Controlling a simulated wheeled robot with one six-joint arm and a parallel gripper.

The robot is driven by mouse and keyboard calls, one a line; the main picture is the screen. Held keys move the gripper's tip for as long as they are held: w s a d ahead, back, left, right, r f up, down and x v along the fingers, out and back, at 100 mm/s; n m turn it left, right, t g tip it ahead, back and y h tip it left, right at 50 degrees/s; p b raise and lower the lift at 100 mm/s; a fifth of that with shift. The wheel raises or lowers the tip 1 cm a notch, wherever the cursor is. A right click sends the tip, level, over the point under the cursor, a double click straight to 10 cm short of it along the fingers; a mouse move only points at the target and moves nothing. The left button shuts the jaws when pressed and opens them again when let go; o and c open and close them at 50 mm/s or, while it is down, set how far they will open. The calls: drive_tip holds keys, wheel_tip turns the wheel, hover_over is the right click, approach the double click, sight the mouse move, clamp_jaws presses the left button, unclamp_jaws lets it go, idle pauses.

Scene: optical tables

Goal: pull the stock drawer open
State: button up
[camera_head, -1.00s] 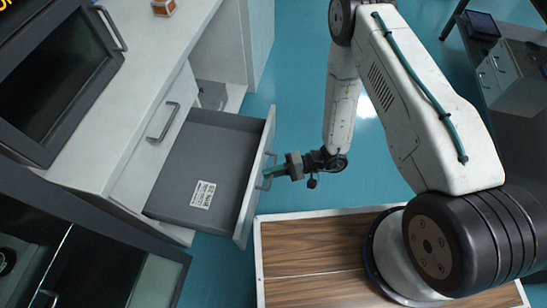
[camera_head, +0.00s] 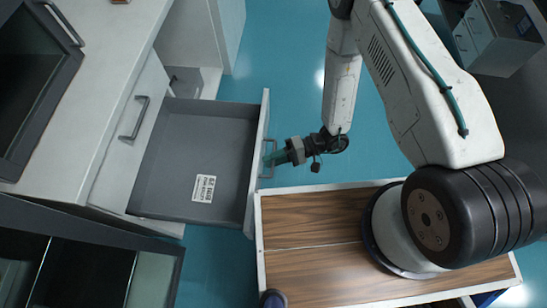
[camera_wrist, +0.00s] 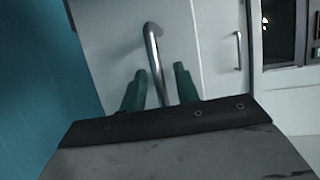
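The stock drawer (camera_head: 196,158) is pulled well out of the white cabinet in the head view. Its grey inside is empty apart from a white printed label (camera_head: 203,188) on the floor. My gripper (camera_head: 271,159) is at the handle (camera_head: 268,150) on the drawer's front. In the wrist view, its green fingers (camera_wrist: 160,88) lie on both sides of the metal handle (camera_wrist: 156,55), which runs between them. The exact contact is hard to see, but drawer and gripper have moved together, so it appears shut on the handle.
A dark-framed cabinet (camera_head: 110,265) stands close at the lower left. My wood-topped base (camera_head: 310,215) is very near the open drawer's front corner. Blue floor (camera_head: 275,75) is clear beyond the gripper.

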drive_tip(key=shift+w, duration=0.1)
drive_tip(key=v, duration=0.7)
drive_tip(key=shift+d, duration=0.4)
drive_tip(key=shift+r, duration=0.1)
